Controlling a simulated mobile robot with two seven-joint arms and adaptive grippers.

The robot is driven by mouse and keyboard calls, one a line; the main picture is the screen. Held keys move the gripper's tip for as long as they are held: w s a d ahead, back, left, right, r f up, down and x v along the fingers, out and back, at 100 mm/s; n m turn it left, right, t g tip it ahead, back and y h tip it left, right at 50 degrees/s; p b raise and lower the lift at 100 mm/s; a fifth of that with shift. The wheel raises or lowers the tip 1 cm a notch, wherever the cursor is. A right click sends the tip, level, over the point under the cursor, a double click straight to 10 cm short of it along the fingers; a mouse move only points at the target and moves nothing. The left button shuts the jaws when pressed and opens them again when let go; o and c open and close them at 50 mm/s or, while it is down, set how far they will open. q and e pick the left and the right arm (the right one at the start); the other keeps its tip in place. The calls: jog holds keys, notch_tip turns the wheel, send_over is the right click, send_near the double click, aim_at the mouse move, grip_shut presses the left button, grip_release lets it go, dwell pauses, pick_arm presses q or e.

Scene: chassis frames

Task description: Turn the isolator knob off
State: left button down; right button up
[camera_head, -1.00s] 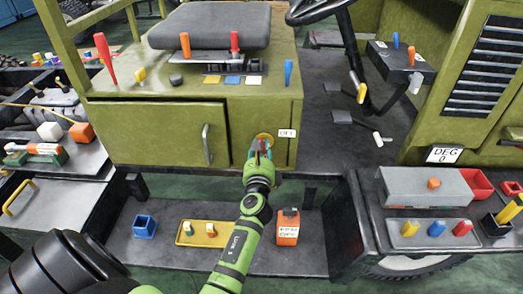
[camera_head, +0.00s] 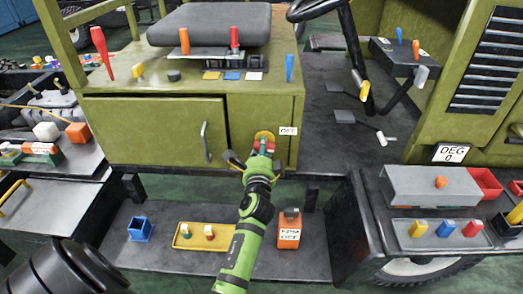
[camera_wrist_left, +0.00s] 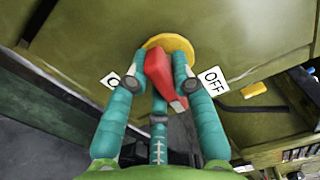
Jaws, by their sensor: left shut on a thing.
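The isolator knob is a red lever (camera_wrist_left: 161,75) on a round yellow plate (camera_wrist_left: 171,43), on the front of the green cabinet. The yellow plate also shows in the head view (camera_head: 264,135). My left gripper (camera_wrist_left: 164,80) has its teal fingers around the red knob and is shut on it. In the head view the left gripper (camera_head: 260,152) covers much of the knob. An OFF label (camera_wrist_left: 212,80) is right of the knob; it also shows in the head view (camera_head: 288,131). Another label (camera_wrist_left: 110,81) on the left is partly hidden by a finger. My right gripper is not in view.
A grey seat (camera_head: 210,24) and several coloured levers stand on the cabinet. Below are a blue cup (camera_head: 140,229), a yellow tray (camera_head: 184,243) and an orange box (camera_head: 289,236). A silver door handle (camera_head: 205,142) is left of the gripper.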

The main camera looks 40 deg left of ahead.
pick_arm(q)
jog(key=shift+f+n, duration=0.1)
jog(key=shift+n, duration=0.9)
jog(key=c, duration=1)
grip_release()
jog(key=shift+c, duration=0.2)
